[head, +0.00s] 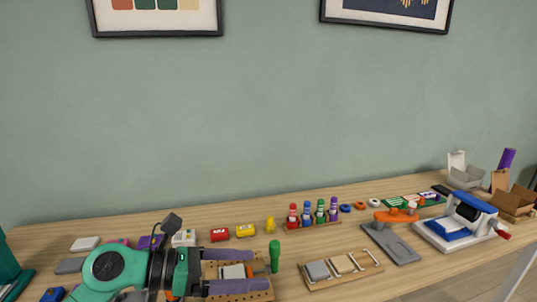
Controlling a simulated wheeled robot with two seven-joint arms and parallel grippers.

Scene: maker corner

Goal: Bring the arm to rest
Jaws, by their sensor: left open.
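My left arm, green and black, comes in from the lower left of the head view. My left gripper (258,271) points to the right above the front left of the table (210,211). Its two dark fingers are spread apart, with nothing held between them. A perforated wooden board (262,293) with a light block on it lies behind and below the fingers, partly hidden. A green upright peg-like piece (274,256) stands just right of the fingertips; I cannot tell whether they touch. My right gripper is not in view.
Red (219,235) and yellow (245,231) boxes stand behind the gripper. A rack of coloured bottles (318,221) stands mid-table. A wooden tray (341,268) holds several pieces to the right. A grey plate (391,243) and a blue-and-white machine (459,226) stand farther right.

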